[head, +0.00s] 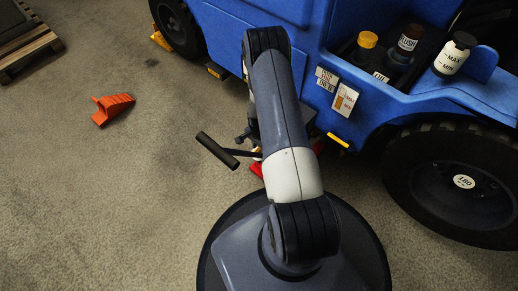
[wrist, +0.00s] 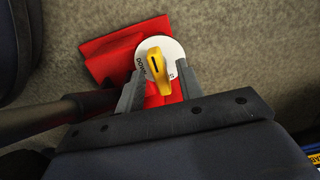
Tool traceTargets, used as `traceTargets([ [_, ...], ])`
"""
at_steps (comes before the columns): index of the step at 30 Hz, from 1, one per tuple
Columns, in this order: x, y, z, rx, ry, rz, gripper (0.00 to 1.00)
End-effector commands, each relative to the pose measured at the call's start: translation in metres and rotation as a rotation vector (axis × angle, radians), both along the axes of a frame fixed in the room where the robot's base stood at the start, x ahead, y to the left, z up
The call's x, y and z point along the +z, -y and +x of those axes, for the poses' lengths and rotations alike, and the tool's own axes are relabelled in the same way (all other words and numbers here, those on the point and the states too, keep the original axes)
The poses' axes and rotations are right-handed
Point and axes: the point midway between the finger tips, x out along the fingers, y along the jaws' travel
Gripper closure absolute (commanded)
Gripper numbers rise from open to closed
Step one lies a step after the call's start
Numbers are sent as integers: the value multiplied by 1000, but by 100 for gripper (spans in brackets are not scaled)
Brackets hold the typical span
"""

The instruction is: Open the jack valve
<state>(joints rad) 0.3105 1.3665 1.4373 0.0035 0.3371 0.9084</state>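The jack valve is a yellow knob (wrist: 157,66) on a white round dial (wrist: 174,50) with partly hidden lettering. It sits on the red jack (wrist: 108,57) in the wrist view. My gripper (wrist: 160,72) is open, with one grey finger on each side of the knob's near part. I cannot tell whether either finger touches it. In the head view my arm hides the gripper and valve; only bits of the red jack (head: 256,170) show. The jack's black handle (head: 217,150) sticks out to the left, and it crosses the left of the wrist view (wrist: 40,119).
A blue vehicle (head: 290,15) with a large black wheel (head: 425,195) stands at the back and right. Bottles, including a white reservoir (head: 455,55), sit in its tray. An orange wheel chock (head: 112,108) and a wooden pallet (head: 28,50) lie left. The left floor is mostly clear.

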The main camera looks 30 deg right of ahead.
Motion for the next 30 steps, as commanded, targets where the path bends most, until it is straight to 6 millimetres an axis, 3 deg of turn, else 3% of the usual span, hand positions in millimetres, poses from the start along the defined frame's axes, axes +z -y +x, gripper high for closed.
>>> traceTargets([
  [9, -2, 0, 0, 0, 0, 0, 65],
  [22, -2, 0, 0, 0, 0, 0, 100],
  [30, -2, 0, 0, 8, 0, 0, 100],
])
